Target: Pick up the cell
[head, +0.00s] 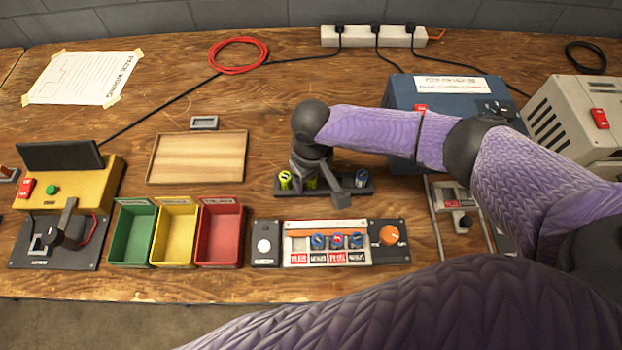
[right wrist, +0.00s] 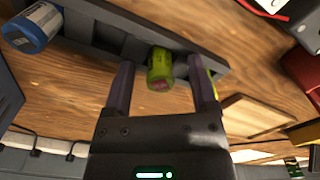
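A dark rack (head: 346,187) on the table holds a yellow-green cell (head: 285,179) at its left end, another yellow-green cell (head: 311,184) partly hidden by my right gripper, and a blue-grey cell (head: 361,178) at its right. My right gripper (head: 325,178) is over the rack. In the right wrist view the gripper (right wrist: 163,85) is open, with a green cell (right wrist: 160,69) between its fingers and a gap on both sides. A blue cell (right wrist: 32,28) stands to the left, and a yellow cell is mostly hidden behind the right finger. My left gripper is not in view.
A blue box (head: 400,95) stands behind my right arm.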

